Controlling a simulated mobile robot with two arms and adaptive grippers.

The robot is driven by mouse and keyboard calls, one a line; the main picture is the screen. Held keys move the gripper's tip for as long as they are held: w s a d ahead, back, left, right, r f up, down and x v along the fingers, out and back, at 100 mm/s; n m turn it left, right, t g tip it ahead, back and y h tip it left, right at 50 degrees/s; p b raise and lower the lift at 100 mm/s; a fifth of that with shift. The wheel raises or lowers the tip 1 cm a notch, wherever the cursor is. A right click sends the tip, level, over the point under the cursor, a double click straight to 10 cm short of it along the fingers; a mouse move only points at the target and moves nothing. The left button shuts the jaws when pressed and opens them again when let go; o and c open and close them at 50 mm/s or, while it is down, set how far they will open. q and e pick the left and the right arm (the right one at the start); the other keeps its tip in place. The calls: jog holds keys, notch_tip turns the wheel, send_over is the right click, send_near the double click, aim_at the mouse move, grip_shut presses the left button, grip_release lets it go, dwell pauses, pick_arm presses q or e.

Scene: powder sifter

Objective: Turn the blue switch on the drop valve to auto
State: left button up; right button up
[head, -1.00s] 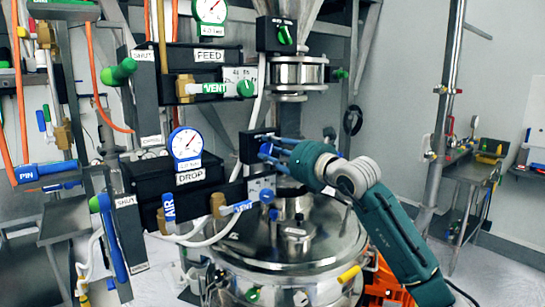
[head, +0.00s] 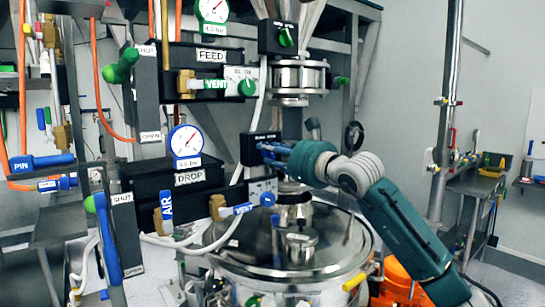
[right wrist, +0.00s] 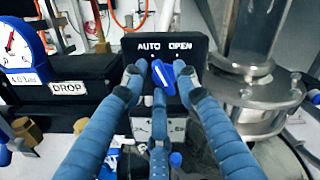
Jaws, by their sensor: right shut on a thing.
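The drop valve's black switch box (head: 247,150) stands right of the DROP panel (head: 150,185) in the head view. In the right wrist view the box (right wrist: 198,45) shows its white AUTO label at left and OPEN label at right. The blue switch (right wrist: 164,76) sits below the labels; its exact pointing direction is hard to tell. My right gripper (right wrist: 161,82) is shut on the switch, with fingers on both sides and one below. In the head view my right gripper (head: 272,150) reaches the box from the right and hides the switch. My left gripper is not in view.
Above is the FEED panel (head: 208,57) with a similar box bearing a green switch (head: 287,37). A metal pipe flange (right wrist: 250,95) stands close right of the gripper. The round steel vessel (head: 330,262) is below. Blue-handled AIR (head: 167,207) and VENT (head: 237,210) valves are nearby.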

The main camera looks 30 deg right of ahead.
jog(key=shift+r+n, duration=0.1)
jog(key=shift+n, duration=0.2)
jog(key=o, duration=0.8)
jog(key=shift+a, duration=0.1)
jog(key=shift+s+d, duration=0.15)
jog(key=shift+s, duration=1.85)
jog(key=shift+s+d, duration=0.15)
jog(key=shift+s, duration=1.85)
jog(key=shift+s+d, duration=0.15)
jog(key=shift+s, duration=1.85)
